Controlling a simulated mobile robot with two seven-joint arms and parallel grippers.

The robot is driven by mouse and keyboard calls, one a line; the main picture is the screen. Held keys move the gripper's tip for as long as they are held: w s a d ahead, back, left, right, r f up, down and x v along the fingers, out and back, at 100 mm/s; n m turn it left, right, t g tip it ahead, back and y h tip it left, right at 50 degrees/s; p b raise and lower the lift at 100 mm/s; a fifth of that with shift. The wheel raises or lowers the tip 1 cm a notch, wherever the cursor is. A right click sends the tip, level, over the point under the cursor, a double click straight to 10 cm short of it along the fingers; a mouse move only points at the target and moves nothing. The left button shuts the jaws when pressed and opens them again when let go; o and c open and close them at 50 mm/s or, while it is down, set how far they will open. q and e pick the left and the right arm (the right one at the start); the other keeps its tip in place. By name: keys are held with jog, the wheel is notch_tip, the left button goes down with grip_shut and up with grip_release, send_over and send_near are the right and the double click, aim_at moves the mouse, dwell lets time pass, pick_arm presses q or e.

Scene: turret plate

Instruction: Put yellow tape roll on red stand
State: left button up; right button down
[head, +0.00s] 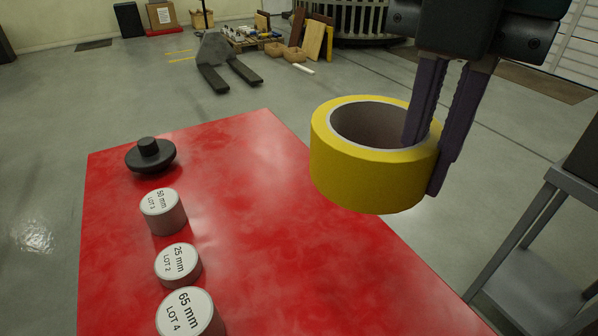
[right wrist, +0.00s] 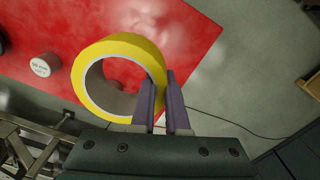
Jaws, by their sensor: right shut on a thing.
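The yellow tape roll (head: 365,180) is in my right gripper (head: 424,163), held in the air at the right edge of the red stand (head: 255,240) in the head view. One finger is inside the ring and the other outside, pinching its wall. The roll's opening faces up, slightly tilted. In the right wrist view, the roll (right wrist: 92,62) shows at the fingertips (right wrist: 159,88), with the red stand (right wrist: 185,25) behind it. A gap below the roll cannot be measured here. My left gripper is not in view.
On the stand's left side are a black knobbed disc (head: 150,158) and grey cylinders with white labels reading 50 mm (head: 165,215), 25 mm (head: 178,268) and 65 mm (head: 190,318). The stand's middle and right are clear. A grey metal table (head: 535,270) stands at right.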

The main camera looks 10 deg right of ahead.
aim_at(373, 306)
notch_tip(373, 306, down, 20)
jog(key=shift+r+b, duration=0.25)
jog(key=shift+b, duration=1)
jog(key=shift+f, duration=0.1)
jog(key=c, duration=1.4)
grip_release()
jog(key=shift+f, duration=0.1)
jog(key=o, duration=0.5)
